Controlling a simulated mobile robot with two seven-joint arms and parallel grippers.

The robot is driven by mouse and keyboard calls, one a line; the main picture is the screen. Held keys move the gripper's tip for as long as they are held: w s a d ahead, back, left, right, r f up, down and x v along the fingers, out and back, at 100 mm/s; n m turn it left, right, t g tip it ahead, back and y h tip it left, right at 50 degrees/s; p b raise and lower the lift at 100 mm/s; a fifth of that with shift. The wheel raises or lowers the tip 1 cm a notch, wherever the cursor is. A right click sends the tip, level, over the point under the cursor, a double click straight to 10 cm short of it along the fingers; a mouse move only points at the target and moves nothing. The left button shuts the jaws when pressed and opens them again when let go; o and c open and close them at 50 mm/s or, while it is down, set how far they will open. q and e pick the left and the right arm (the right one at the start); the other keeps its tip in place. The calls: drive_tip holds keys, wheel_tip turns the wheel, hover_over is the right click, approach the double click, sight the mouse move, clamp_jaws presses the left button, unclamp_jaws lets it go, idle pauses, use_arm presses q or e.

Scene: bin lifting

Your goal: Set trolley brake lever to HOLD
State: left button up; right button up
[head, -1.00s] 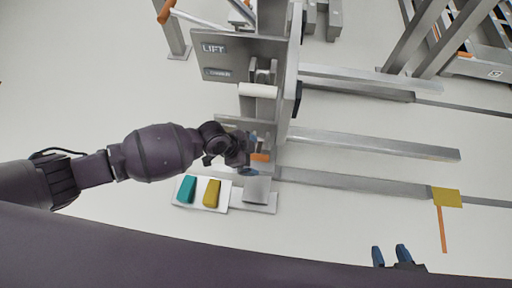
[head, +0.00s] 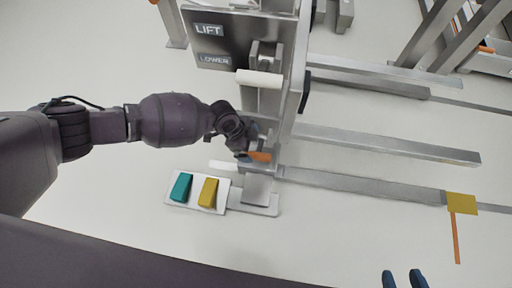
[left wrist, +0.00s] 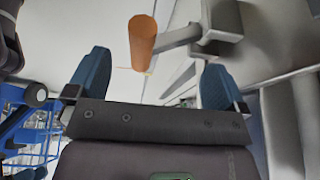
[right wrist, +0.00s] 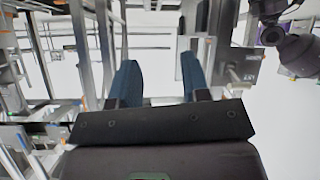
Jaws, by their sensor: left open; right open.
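The brake lever's orange grip (head: 261,156) is low on the grey metal trolley in the head view, on the side facing me. My left gripper (head: 257,143) is at it, partly hidden by my own wrist. In the left wrist view the orange grip (left wrist: 142,42) stands out beyond and between the two blue fingertips of my left gripper (left wrist: 155,75), on a grey bracket arm (left wrist: 190,36). The fingers are open, with a gap on both sides of it. My right gripper (head: 403,279) is open and empty at the bottom edge of the head view. No HOLD marking is readable.
A panel (head: 233,45) reads LIFT and LOWER above a white roller handle (head: 259,78). A teal block (head: 181,186) and a yellow block (head: 208,192) sit on a white plate below the lever. Long metal rails (head: 390,144) run right. Pale floor is clear at lower centre.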

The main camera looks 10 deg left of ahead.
sight(261, 145)
use_arm(q)
drive_tip(key=b+x, duration=0.1)
drive_tip(key=x, duration=0.4)
drive_tip(key=shift+b, duration=0.3)
drive_tip(key=shift+s, duration=0.15)
drive_tip(key=c, duration=1.3)
